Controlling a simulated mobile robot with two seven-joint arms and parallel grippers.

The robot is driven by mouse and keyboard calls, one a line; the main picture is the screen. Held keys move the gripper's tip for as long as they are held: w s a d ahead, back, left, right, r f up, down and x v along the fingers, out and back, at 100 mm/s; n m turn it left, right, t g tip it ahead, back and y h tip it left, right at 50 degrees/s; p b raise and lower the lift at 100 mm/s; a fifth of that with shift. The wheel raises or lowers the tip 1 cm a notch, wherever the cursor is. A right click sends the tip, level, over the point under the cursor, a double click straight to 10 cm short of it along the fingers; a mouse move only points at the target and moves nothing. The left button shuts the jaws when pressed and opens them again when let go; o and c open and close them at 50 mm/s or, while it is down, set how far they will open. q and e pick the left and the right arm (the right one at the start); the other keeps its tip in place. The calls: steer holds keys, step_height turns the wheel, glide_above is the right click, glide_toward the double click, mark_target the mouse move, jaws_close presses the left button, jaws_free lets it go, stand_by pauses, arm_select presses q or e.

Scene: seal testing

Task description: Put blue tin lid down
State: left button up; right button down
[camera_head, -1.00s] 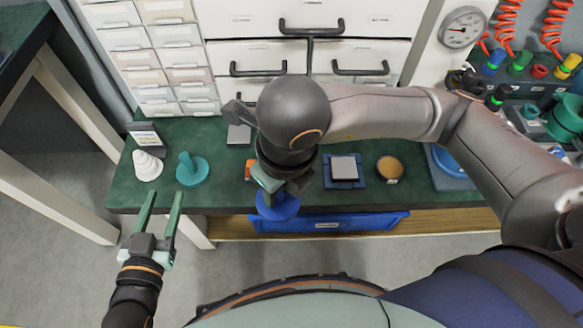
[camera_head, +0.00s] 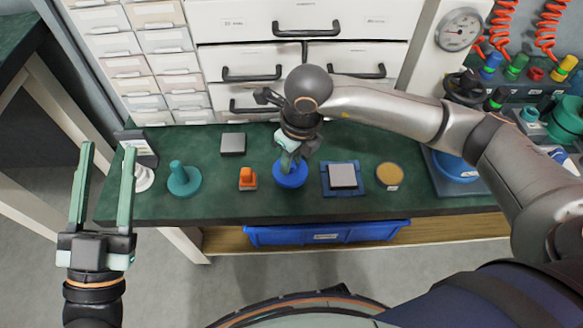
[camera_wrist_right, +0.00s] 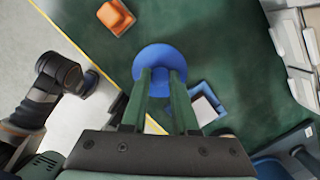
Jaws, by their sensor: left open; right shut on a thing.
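The blue tin lid (camera_head: 291,178) is a round blue disc at the middle of the green bench in the head view. It also shows in the right wrist view (camera_wrist_right: 155,56), level with the fingertips. My right gripper (camera_head: 289,160) is above it, shut on its upper part. The fingers hide the part they grip. The lid is at or just above the bench top; I cannot tell whether it touches. My left gripper (camera_head: 108,149) is open and empty, at the bench's left end.
Left of the lid are an orange-topped piece (camera_head: 247,175), a teal knobbed disc (camera_head: 184,182) and a grey block (camera_head: 233,143). Right of it are a blue-edged pad (camera_head: 327,190) with a grey block and a tan disc (camera_head: 390,175). White drawers (camera_head: 250,65) stand behind.

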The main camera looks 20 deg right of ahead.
mark_target(292, 171)
arm_select(q)
steer(key=shift+s+d+r+m+t+h+b, duration=0.1)
steer(key=shift+s+r+m+t+h, duration=0.05)
steer(key=shift+s+r+m+h, duration=0.4)
steer(key=shift+s+d+r+m+t+h+b, duration=0.1)
steer(key=shift+s+r+m+h, duration=0.25)
steer(key=shift+r, duration=0.4)
steer(key=shift+s+r+m+t+h+b, duration=0.15)
steer(key=shift+s+r+m+h, duration=0.2)
steer(key=shift+r+h, duration=0.25)
arm_select(e)
steer(key=shift+f, duration=1.45)
steer(key=shift+f, duration=0.1)
arm_select(q)
steer(key=shift+s+r, duration=0.2)
steer(key=shift+r, duration=0.05)
arm_select(e)
steer(key=c, duration=0.7)
jaws_free()
arm_select(q)
steer(key=shift+r, duration=0.1)
